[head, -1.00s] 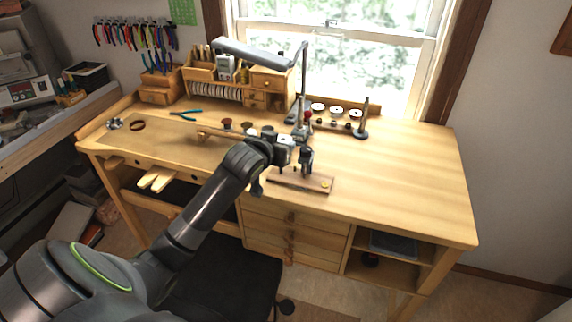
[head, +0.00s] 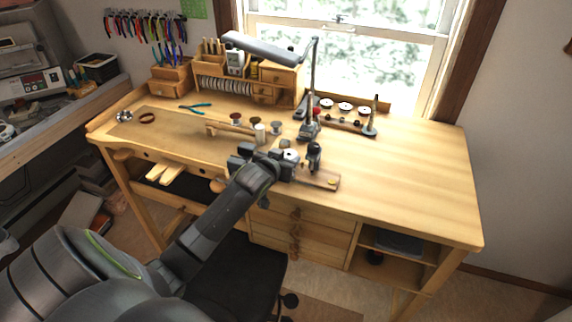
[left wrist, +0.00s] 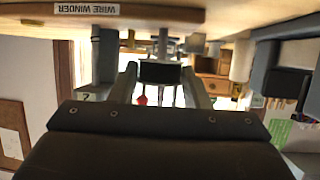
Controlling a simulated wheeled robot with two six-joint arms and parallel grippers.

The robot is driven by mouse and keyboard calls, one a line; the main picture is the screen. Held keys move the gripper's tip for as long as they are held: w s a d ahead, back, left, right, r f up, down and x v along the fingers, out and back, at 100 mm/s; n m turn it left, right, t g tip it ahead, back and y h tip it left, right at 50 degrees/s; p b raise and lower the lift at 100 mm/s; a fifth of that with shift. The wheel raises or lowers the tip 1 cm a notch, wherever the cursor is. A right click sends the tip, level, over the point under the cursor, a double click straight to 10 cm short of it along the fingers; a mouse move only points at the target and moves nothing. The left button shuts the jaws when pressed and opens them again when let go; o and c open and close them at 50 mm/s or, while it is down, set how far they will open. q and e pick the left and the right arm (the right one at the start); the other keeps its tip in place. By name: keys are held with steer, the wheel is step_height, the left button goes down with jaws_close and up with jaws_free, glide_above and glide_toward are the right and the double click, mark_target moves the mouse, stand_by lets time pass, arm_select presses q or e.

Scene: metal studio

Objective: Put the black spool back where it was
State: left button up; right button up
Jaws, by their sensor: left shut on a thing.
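My left gripper (head: 284,161) is over the front middle of the bench, close beside the wire winder's wooden base (head: 322,179). In the left wrist view its two fingers are shut on a dark block-like thing (left wrist: 161,73), which I take to be the black spool. In the head view the gripper hides most of it, and a pale round patch shows at the gripper's tip. I cannot tell whether the spool touches the winder. The winder's dark upright part (head: 314,155) stands just right of the gripper. My right gripper is not in view.
Small spools, one reddish (head: 236,118) and one brown (head: 255,120), stand behind the gripper near a white cylinder (head: 260,134). A lamp (head: 262,48) arches over the back. White discs (head: 345,106) line the rear. The bench's right side is clear.

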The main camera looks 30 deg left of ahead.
arm_select(q)
step_height(320, 180, down, 2)
steer(key=shift+p, duration=0.55)
steer(key=shift+f, duration=0.35)
steer(key=shift+f, duration=0.1)
steer(key=shift+f, duration=0.15)
steer(key=o, duration=1)
steer(key=shift+o, duration=0.2)
